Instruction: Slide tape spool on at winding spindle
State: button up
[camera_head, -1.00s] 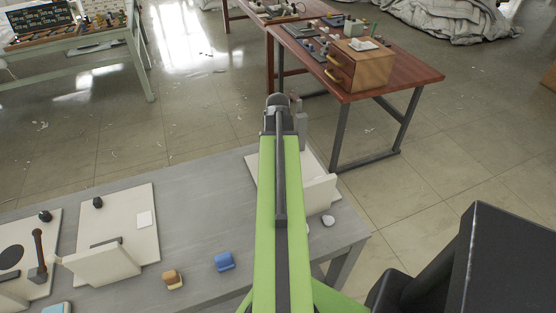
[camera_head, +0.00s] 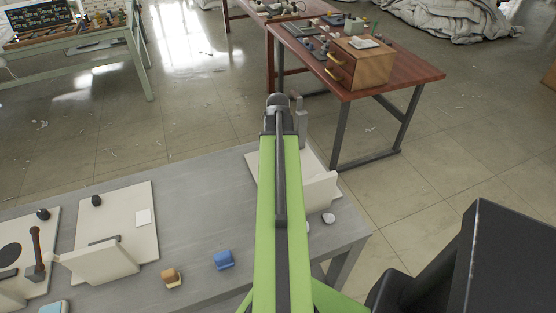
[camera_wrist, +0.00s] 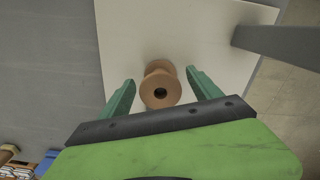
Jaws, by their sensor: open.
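A brown tape spool (camera_wrist: 160,90), with a dark hole facing the camera, is over the pale board (camera_wrist: 215,30) in the wrist view. My gripper (camera_wrist: 160,80) is open, with one green finger on either side of the spool and visible gaps to both. I cannot tell whether the spool touches the board or a peg. In the head view my green arm hides the spool and the fingers. A grey upright post (camera_head: 302,125) shows beside the arm's far end. I cannot tell which part is the winding spindle; a brown upright rod (camera_head: 37,245) stands far left.
A pale upright plate (camera_head: 322,190) stands just right of my arm. A red-brown table (camera_head: 405,75) with a wooden box (camera_head: 370,65) stands beyond.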

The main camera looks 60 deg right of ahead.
notch_tip(320, 180, up, 18)
jog(key=p, duration=1.7)
jog(key=shift+f, duration=0.25)
